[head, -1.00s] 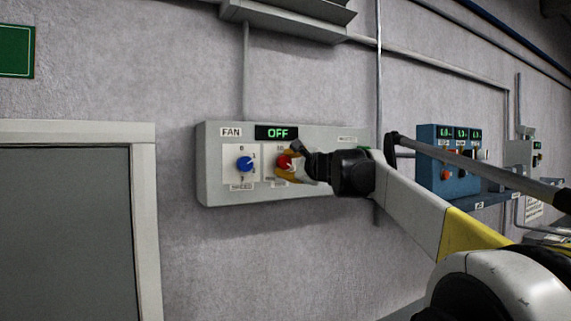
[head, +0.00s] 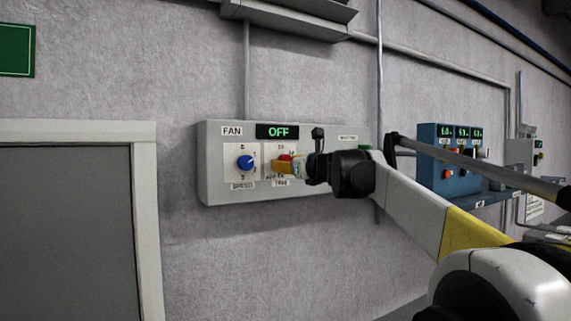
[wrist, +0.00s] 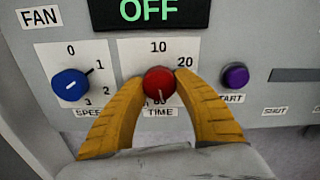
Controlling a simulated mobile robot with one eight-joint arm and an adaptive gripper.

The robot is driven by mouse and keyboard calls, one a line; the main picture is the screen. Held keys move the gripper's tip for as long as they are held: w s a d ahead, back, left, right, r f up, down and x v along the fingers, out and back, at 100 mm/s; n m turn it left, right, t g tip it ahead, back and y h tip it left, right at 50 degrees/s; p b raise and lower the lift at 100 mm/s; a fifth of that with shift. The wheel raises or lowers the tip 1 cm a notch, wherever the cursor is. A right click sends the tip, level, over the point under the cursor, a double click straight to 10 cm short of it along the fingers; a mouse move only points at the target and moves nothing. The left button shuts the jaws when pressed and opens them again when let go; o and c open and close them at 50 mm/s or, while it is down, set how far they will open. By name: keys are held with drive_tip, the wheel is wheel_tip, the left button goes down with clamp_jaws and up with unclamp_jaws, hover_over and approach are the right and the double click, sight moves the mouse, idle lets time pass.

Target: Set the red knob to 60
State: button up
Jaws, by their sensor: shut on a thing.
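The red knob (wrist: 159,85) sits on the white TIME plate of the fan panel, between my two yellow fingers in the wrist view. My gripper (wrist: 160,82) is shut on the knob, one finger at each side. The knob's white mark points down, towards a label at the bottom that is partly hidden and seems to end in 0. The labels 10 at the top and 20 at the upper right are readable; others are covered by my fingers. In the head view the red knob (head: 285,157) is mostly hidden behind my gripper (head: 285,166).
A blue SPEED knob (wrist: 70,85) is close on the left, and a purple START button (wrist: 235,76) is on the right. The fan display (head: 277,132) reads OFF. A blue control box (head: 448,150) hangs further right. A framed grey panel (head: 65,230) is at left.

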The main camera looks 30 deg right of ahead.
drive_tip(key=shift+m, duration=0.9)
drive_tip(key=o, duration=1.2)
drive_tip(key=shift+c, duration=0.2)
drive_tip(key=s, duration=1.2)
drive_tip(key=shift+d, duration=0.2)
